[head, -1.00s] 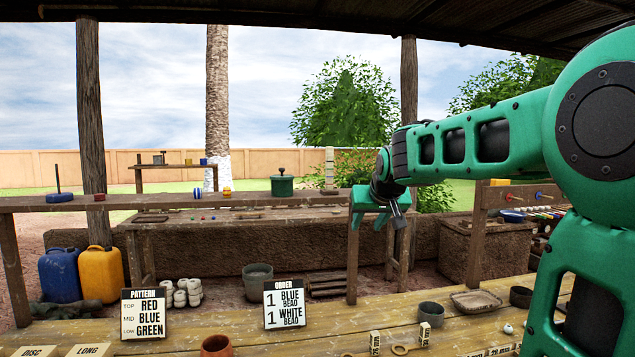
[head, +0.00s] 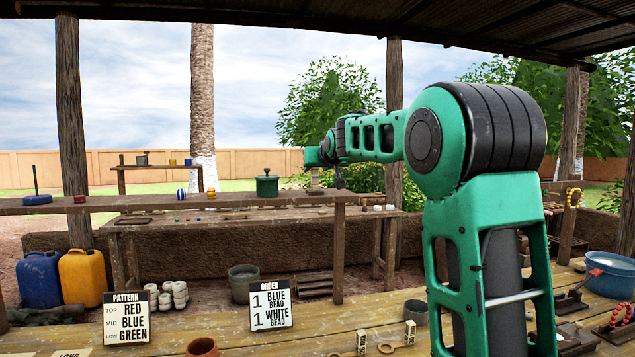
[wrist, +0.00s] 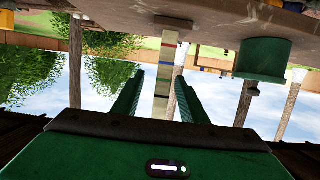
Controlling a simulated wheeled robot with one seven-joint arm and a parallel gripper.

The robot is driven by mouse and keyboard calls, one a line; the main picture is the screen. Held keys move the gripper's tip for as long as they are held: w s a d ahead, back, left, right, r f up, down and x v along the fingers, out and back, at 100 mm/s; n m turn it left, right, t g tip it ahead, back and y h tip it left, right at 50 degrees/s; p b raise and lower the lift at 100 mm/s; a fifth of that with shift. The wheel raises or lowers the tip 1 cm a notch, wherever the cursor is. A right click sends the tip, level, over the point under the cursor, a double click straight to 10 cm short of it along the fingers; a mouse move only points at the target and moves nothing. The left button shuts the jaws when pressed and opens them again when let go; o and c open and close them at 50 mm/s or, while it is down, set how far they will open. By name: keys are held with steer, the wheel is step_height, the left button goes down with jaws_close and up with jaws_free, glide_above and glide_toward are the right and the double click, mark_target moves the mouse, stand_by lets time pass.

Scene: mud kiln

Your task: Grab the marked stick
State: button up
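The marked stick (wrist: 165,80) is a pale upright stick with red, green and blue bands. It stands on the wooden plank shelf, which shows upside down at the top of the wrist view. My gripper (wrist: 158,95) is open, with one green finger on each side of the stick in that view. I cannot tell how far the stick is from the fingertips or whether it is between them in depth. In the head view my gripper (head: 316,158) is over the shelf and hides most of the stick.
A green lidded pot (head: 267,186) stands on the shelf (head: 130,204) to the left of my gripper, and it shows right of the stick in the wrist view (wrist: 262,60). A striped bead (head: 181,194) is farther left. Signs and cups stand on the front table (head: 80,338).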

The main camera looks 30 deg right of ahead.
mark_target(313, 169)
steer(key=x, duration=0.4)
steer(key=shift+w, duration=0.45)
jaws_close()
